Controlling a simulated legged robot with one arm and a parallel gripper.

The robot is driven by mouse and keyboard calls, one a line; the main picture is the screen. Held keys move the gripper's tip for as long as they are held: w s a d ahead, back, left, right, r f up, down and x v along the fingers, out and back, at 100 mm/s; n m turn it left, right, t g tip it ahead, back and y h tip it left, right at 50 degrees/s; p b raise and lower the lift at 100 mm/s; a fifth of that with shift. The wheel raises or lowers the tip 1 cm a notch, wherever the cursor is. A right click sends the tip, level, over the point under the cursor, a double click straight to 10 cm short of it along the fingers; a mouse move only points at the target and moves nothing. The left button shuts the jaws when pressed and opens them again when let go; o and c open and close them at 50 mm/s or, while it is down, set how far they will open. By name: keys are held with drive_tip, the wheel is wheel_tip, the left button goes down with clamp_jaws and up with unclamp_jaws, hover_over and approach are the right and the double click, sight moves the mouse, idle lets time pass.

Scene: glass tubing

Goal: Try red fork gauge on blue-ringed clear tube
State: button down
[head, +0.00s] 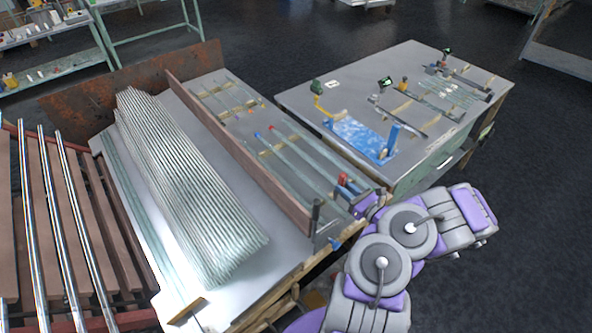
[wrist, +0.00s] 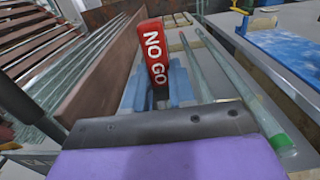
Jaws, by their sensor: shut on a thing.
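The red fork gauge (wrist: 153,55) stands up in the middle of the wrist view, with its NO GO face towards me. My gripper (wrist: 157,92) is shut on it, with blue pieces showing on both sides. In the head view the red of the gauge (head: 343,179) shows at my gripper (head: 352,190), over the near right end of the tube bench. Its fork end is hidden. A clear tube with a blue ring (head: 257,135) lies on the bench, beside a red-ringed tube (head: 271,128). I cannot make out the blue ring in the wrist view.
A brown upright board (head: 235,150) separates these tubes from a big stack of glass tubing (head: 185,185). A green-ringed tube end (wrist: 282,144) lies close on the right in the wrist view. Another table (head: 300,97) with a blue patterned mat (head: 357,136) stands to the right.

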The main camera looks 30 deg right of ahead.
drive_tip(key=shift+r+p, duration=0.55)
drive_tip(key=shift+r, duration=0.45)
